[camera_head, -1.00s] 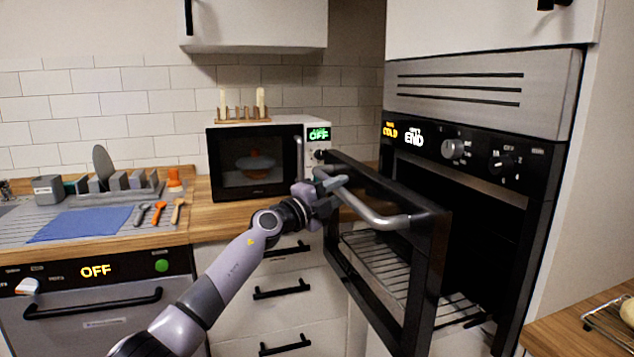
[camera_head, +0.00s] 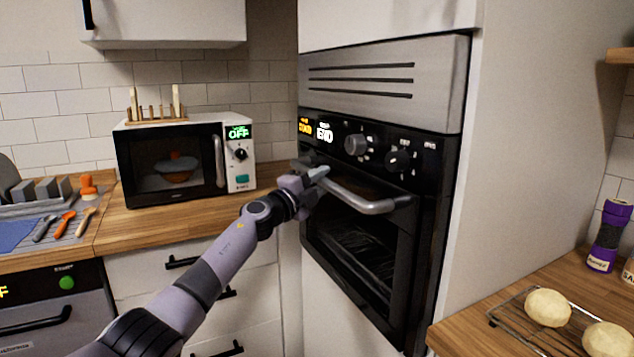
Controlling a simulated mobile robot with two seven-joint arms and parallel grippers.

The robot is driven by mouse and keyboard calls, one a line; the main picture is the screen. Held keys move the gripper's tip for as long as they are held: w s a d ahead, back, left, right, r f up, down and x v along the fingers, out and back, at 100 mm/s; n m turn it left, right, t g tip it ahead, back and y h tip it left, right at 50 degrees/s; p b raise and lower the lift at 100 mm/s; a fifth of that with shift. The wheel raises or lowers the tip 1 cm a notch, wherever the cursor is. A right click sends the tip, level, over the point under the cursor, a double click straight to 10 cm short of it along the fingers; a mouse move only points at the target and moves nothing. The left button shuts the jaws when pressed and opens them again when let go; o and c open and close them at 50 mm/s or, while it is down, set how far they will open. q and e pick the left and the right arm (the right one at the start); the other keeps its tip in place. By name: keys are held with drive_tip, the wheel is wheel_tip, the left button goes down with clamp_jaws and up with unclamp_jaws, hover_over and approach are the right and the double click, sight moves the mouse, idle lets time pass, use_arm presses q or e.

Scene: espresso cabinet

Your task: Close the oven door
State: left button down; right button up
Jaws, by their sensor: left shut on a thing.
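The built-in oven stands in a tall cabinet, with its black control panel (camera_head: 385,148) above the door. The oven door (camera_head: 352,252) has a dark glass window and now stands close to the oven front; I cannot tell whether a small gap is left at its edge. The door's silver bar handle (camera_head: 368,203) runs across its upper part. My left gripper (camera_head: 312,180) is shut on the handle at its left end. My right gripper is not in view.
A microwave (camera_head: 172,165) with a rack on top stands on the wooden counter to the left. At right, a wooden counter (camera_head: 470,322) holds a wire rack with dough balls (camera_head: 547,307) and a purple bottle (camera_head: 607,236). The floor is out of view.

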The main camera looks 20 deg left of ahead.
use_arm(q)
drive_tip(key=shift+w+d, duration=0.25)
drive_tip(key=shift+r, duration=0.1)
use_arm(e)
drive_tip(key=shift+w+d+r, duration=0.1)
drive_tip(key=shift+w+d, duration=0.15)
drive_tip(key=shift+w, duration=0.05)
use_arm(q)
drive_tip(key=shift+d, duration=0.1)
drive_tip(key=c, duration=1.1)
unclamp_jaws()
drive_tip(key=shift+o, duration=0.9)
drive_tip(key=shift+w+d, duration=0.1)
drive_tip(key=shift+w, duration=0.15)
drive_tip(key=shift+s, duration=0.2)
